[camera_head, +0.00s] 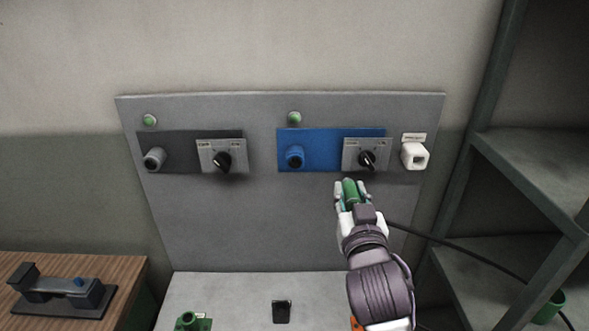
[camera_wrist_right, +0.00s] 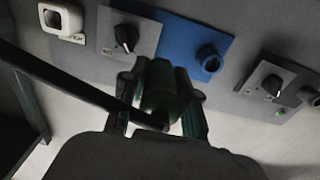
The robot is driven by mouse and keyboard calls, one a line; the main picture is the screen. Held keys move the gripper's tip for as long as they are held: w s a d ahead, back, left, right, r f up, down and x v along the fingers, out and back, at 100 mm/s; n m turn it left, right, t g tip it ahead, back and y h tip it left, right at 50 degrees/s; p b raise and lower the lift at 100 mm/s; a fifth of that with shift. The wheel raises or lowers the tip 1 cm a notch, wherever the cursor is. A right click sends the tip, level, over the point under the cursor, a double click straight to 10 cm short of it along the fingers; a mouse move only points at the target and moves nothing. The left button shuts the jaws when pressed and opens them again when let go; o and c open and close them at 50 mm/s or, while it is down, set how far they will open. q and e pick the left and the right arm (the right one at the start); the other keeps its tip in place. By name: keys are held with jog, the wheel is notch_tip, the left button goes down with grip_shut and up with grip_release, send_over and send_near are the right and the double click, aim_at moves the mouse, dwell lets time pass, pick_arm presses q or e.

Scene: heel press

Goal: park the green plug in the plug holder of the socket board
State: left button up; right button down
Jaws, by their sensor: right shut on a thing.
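My right gripper (camera_head: 352,188) is shut on the green plug (camera_head: 350,193), in front of the board and below the blue panel's switch. In the right wrist view the dark green plug (camera_wrist_right: 161,92) sits between the fingers, its black cable running off to the left. The socket board (camera_head: 250,225) is a grey upright plate. The plug holder (camera_head: 415,155), a white square-mouthed block, is at the board's upper right, up and right of the plug and apart from it. It also shows in the right wrist view (camera_wrist_right: 62,19), upper left. My left gripper is not in view.
The board carries a blue socket (camera_head: 295,157), a grey socket (camera_head: 154,159) and two black rotary switches. Dark shelves (camera_head: 535,175) stand at the right, with the cable running towards them. A wooden table (camera_head: 110,268) with a black device is at lower left.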

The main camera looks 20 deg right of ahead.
jog(key=s+d+p, duration=0.1)
jog(key=s+d, duration=0.1)
jog(key=d, duration=0.6)
jog(key=s+d+p, duration=0.1)
jog(key=s+d, duration=0.2)
jog(key=d, duration=0.5)
jog(key=shift+d+p, duration=0.3)
jog(key=shift+d, duration=0.1)
dwell(0.4)
jog(key=shift+w+r, duration=0.1)
jog(key=shift+w, duration=0.1)
jog(key=shift+p+x, duration=0.7)
jog(key=shift+x, duration=1.7)
jog(key=shift+p, duration=0.9)
jog(key=shift+p+x, duration=0.3)
jog(key=shift+x, duration=1.1)
dwell(0.4)
jog(key=c, duration=0.8)
grip_release()
